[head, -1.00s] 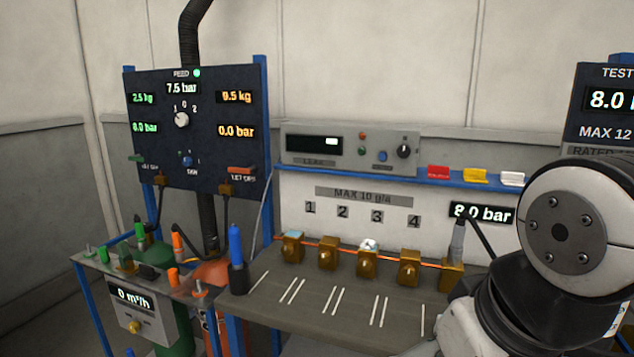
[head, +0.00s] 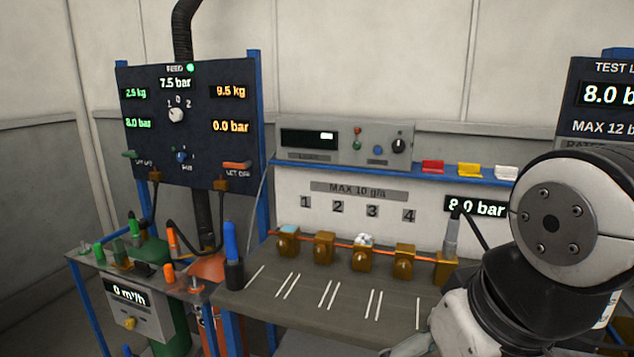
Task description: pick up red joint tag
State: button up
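The red joint tag (head: 432,167) sits on the blue shelf (head: 400,172) at the right, in front of the back wall. It is to the left of a yellow tag (head: 469,170) and a white tag (head: 506,173). My arm fills the lower right of the head view, to the right of and below the red tag. My gripper is outside the picture, so its state does not show.
A grey instrument box (head: 345,142) stands on the shelf left of the tags. Below, brass blocks (head: 325,248) sit along a copper pipe above a dark bench (head: 270,308). A blue marker-like tool (head: 231,245) stands at the bench's left. A gauge panel (head: 185,125) rises behind.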

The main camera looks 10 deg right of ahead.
aim_at(429, 165)
jog(key=i+j+z, duration=0.35)
jog(key=i, duration=0.2)
jog(key=i+j+z, duration=0.7)
jog(key=i+j, duration=0.3)
jog(key=j, duration=0.1)
